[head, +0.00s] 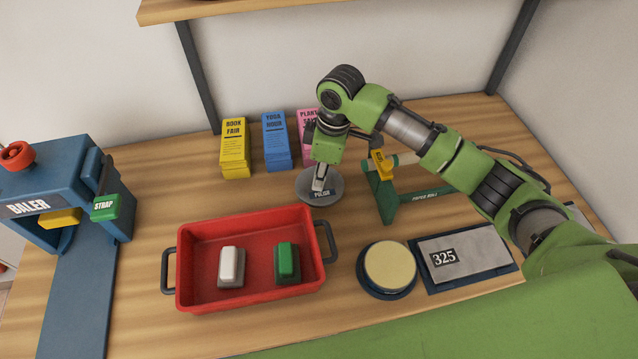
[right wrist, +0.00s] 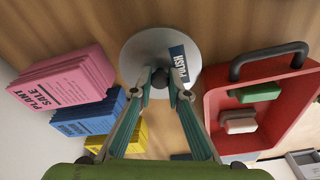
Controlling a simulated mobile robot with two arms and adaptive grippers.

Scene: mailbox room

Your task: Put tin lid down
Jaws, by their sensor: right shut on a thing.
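The tin lid (head: 309,195) is a round grey disc with a dark blue "POLISH" label. It is behind the red tray's right end and in front of the flyer stacks. My right gripper (head: 319,185) points down and is shut on the lid's raised middle at the label. In the right wrist view the lid (right wrist: 143,50) lies at the fingertips (right wrist: 166,78). I cannot tell whether its underside touches the table. A round dark blue tin with a pale yellow top (head: 390,265) stands front right of the tray. My left gripper is not in view.
The red tray (head: 245,299) holds a white-topped and a green block. Yellow, blue and pink flyer stacks (head: 235,150) stand behind. A green paper-roll stand (head: 385,200) is right of the lid. A plate marked 325 (head: 475,255) lies front right; a blue baler (head: 50,200) stands left.

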